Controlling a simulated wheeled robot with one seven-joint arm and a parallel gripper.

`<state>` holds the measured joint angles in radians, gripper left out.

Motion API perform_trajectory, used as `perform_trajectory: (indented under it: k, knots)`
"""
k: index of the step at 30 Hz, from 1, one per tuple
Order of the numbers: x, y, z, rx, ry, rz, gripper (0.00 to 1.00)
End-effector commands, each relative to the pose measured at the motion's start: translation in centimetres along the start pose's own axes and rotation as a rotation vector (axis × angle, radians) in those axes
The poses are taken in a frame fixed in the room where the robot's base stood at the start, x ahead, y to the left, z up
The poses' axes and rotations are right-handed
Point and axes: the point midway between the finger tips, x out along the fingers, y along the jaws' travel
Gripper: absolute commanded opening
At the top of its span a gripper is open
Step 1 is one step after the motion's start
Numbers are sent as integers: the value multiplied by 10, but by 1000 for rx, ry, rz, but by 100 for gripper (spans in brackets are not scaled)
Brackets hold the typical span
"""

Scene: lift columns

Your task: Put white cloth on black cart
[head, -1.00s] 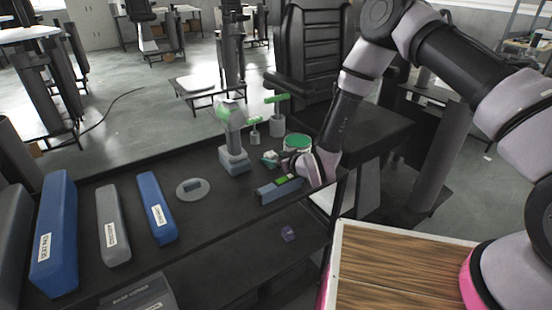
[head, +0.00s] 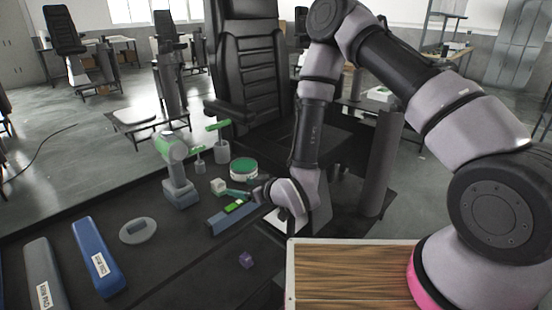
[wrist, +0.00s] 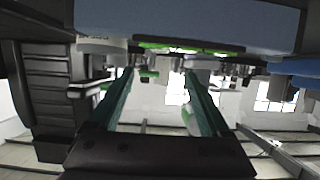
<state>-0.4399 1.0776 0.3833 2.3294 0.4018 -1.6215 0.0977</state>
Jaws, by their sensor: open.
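The black cart (head: 100,228) seems to be the dark tool-covered top at the left and front in the head view. My gripper (head: 226,190) is low over its right part, beside a green-topped round tub and a blue-grey block. In the wrist view its two teal fingers (wrist: 158,100) are apart with nothing held between them. A small whitish piece (head: 218,186) shows at the fingertips; I cannot tell whether it is cloth. A pale flat patch (head: 290,220) lies below my wrist, partly hidden. I cannot clearly identify the white cloth.
A grey-green drill (head: 175,170), the green-topped tub (head: 243,169), a blue-grey block (head: 230,217) and blue and grey bars (head: 98,255) stand on the cart. A small purple cube (head: 246,260) sits lower. A black chair (head: 250,75) is behind; a wooden surface (head: 350,275) is right.

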Motion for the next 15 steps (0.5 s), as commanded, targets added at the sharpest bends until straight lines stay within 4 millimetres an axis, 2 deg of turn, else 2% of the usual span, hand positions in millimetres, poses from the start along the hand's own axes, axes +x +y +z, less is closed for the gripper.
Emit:
perform_trajectory:
  k: [5,8,11,15]
  knots:
    - [-1,2,-2,0,0,2,81]
    - [-2,15,-14,6,-9,20,81]
    - [-6,44,-39,23,-37,61,81]
    - [-28,102,-86,71,-100,150,81]
